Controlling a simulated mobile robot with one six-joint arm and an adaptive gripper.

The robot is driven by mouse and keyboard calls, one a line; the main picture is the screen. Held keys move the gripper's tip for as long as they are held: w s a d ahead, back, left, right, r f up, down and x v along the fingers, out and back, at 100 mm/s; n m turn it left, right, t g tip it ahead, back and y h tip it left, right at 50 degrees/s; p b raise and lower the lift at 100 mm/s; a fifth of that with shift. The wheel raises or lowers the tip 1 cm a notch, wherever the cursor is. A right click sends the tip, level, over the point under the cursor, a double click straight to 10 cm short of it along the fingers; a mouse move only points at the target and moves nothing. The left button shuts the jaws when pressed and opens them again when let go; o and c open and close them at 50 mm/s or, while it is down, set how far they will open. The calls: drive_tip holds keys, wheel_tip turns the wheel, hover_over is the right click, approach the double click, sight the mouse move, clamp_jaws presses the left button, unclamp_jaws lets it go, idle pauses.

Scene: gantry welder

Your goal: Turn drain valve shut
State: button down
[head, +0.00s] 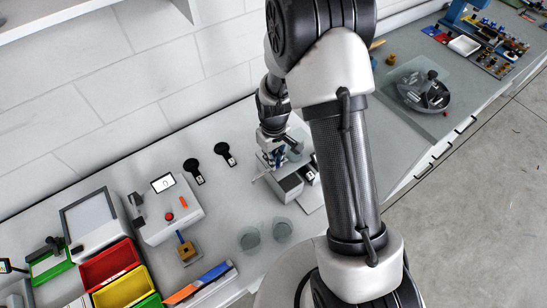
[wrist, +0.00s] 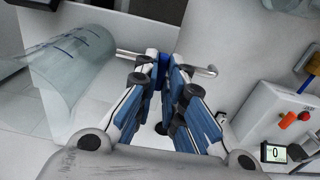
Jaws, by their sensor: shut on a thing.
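My gripper (wrist: 163,82) is shut, with its fingertips together around the small blue handle of the drain valve (wrist: 163,58). The handle sits on a thin silver pipe (wrist: 208,71), which runs across the wrist view and has a bent end on the right. The fingers hide most of the handle, so I cannot tell how far it is turned. In the head view my gripper (head: 278,156) is low at the small bench machine (head: 290,188), partly behind my arm.
A white box with a red button (head: 169,216) stands to the left, and shows at the right in the wrist view (wrist: 270,115). Two glass beakers (head: 249,239) stand in front of the machine. Red and yellow bins (head: 108,262) are at lower left.

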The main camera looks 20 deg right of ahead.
drive_tip(key=c, duration=1.7)
unclamp_jaws()
drive_tip(key=shift+r, duration=6.05)
